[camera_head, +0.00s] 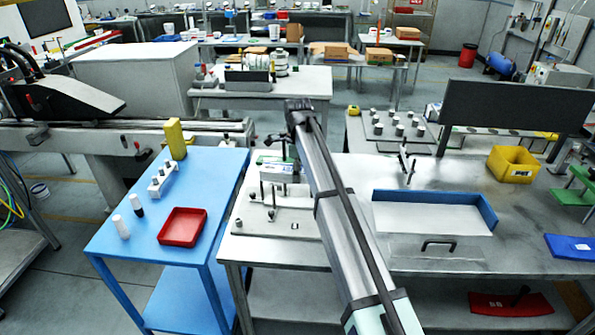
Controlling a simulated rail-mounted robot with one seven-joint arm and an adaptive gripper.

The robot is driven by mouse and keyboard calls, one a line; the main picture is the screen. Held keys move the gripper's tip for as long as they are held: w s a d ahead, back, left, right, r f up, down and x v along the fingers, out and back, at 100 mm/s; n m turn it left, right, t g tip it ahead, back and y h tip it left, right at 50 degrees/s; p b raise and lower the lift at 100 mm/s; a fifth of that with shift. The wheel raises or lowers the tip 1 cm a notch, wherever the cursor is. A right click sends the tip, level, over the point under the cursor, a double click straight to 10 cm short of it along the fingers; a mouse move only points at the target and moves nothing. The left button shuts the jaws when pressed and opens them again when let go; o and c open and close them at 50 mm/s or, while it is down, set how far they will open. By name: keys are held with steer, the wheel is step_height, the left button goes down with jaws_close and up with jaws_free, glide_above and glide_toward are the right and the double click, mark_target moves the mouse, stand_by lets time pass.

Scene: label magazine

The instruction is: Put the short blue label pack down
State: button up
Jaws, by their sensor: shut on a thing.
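My arm rises from the bottom centre and ends in a dark joint near the top middle. I cannot pick out the short blue label pack in a grip. A fixture with upright posts on a light plate (258,222) stands on the grey bench, left of my arm. A pale block with some green (277,170) sits among the posts. A flat blue item with a small white mark (572,247) lies at the bench's right; I cannot tell whether it is a label pack.
A blue-walled tray (480,209) stands right of my arm. A yellow bin (512,165) and a dark upright panel (514,107) are behind it. The blue table (140,240) at left holds a red tray (183,227), a yellow block (175,139) and small bottles. Bare bench lies right of the blue-walled tray.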

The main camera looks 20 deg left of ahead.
steer(key=shift+f, duration=0.35)
steer(key=o, duration=1.6)
steer(key=shift+c, duration=0.2)
step_height(320, 180, up, 13)
steer(key=b, duration=0.3)
steer(key=shift+r, duration=0.15)
